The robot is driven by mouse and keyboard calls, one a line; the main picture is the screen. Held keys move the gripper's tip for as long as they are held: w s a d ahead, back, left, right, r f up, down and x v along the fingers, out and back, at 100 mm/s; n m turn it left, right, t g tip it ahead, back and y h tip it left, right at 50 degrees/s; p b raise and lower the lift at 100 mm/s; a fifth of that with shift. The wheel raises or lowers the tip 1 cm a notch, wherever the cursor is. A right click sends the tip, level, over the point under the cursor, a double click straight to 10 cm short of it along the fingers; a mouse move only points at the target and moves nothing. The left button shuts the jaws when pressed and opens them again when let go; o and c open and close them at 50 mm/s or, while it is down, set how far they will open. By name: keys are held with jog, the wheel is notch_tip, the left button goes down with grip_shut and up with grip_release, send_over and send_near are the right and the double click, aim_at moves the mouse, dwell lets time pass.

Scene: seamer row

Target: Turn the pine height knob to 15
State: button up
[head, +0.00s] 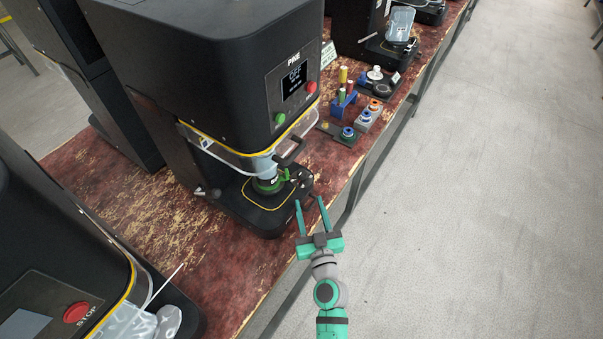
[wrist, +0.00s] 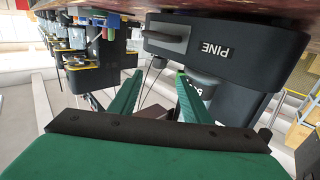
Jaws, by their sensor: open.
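The pine machine (head: 215,60) is a large black seamer labelled PINE, with a dark screen reading OFF. I cannot tell for sure which part is the height knob, and no scale setting is readable. My gripper (head: 312,200) is open and empty, in front of the base's right corner and apart from it. In the wrist view, my gripper's green fingers (wrist: 159,74) are spread, with the PINE label (wrist: 216,50) beyond them to the right.
A green button (head: 280,118) and a red button (head: 311,87) are on the pine panel. Racks with coloured cylinders (head: 343,98) and rings (head: 348,132) stand right of the machine. Another black machine (head: 45,270) is at lower left. The grey floor (head: 480,190) is clear.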

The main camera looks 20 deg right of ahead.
aim_at(303, 178)
jog(key=w, duration=0.3)
jog(key=w+d, duration=0.1)
jog(key=w, duration=0.5)
jog(key=shift+w+d, duration=0.2)
jog(key=shift+w, duration=0.7)
jog(key=shift+c, duration=0.6)
jog(key=c, duration=0.9)
